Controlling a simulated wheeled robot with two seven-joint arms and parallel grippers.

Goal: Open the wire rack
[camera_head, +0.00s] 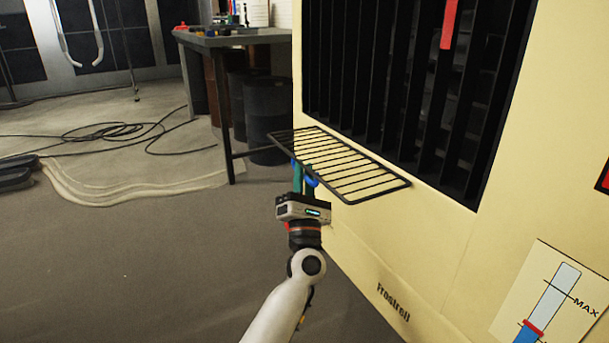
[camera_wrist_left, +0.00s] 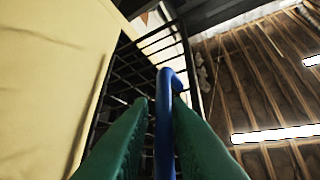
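The wire rack (camera_head: 360,172) is a dark grid of thin bars folded out from the cream machine's front, below its black grille. It also shows behind the fingers in the left wrist view (camera_wrist_left: 152,45). A blue curved handle (camera_head: 312,182) is by the rack's near left edge. In the left wrist view the blue handle (camera_wrist_left: 165,115) runs between the two green fingers of my left gripper (camera_head: 302,174). The fingers lie close on either side; I cannot tell whether both press on it. My right gripper is not in view.
The cream machine (camera_head: 400,240) fills the right side, with a level gauge (camera_head: 549,300) low on its front. A grey workbench (camera_head: 232,38) and dark drums (camera_head: 268,105) stand behind. Cables (camera_head: 110,133) lie on the floor at left. The floor at lower left is clear.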

